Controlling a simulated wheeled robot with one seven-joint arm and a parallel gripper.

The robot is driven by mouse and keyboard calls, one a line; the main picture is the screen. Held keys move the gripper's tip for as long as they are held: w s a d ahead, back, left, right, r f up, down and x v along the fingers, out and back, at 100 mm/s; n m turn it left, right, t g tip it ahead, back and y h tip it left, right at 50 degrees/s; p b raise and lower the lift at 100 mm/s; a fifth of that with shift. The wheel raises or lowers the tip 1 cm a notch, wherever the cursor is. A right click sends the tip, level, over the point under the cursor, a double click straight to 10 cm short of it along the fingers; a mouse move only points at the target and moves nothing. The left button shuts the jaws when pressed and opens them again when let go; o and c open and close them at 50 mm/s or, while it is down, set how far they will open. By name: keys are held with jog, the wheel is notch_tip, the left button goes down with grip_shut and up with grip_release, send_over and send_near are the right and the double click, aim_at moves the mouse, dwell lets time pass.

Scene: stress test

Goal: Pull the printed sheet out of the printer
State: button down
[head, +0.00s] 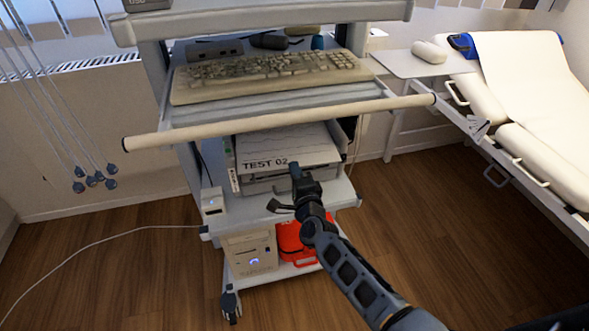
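The printed sheet (290,146) lies on top of the printer on the cart's middle shelf. It is white, with a wavy line and "TEST 02" along its near edge. The printer (262,186) is a pale box under the sheet. My gripper (283,187) is in front of the printer, with its fingers spread apart and nothing visible between them. One fingertip overlaps the sheet's near edge in the picture, right of the lettering. I cannot tell whether it touches the sheet. The sheet's far part is partly hidden under the shelf above.
A pale handle bar (290,121) crosses above the printer, below a keyboard (270,74). A small white box (212,201) stands left of the printer. Below are a beige computer unit (250,252) and a red case (291,240). An examination couch (535,100) stands right. Floor between is clear.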

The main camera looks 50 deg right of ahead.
jog(key=shift+r, duration=0.2)
jog(key=r+p+v, duration=0.3)
jog(key=p+v, duration=0.5)
jog(key=v, duration=1.5)
jog(key=shift+r+p, duration=0.25)
jog(key=shift+p, duration=0.15)
dwell(0.4)
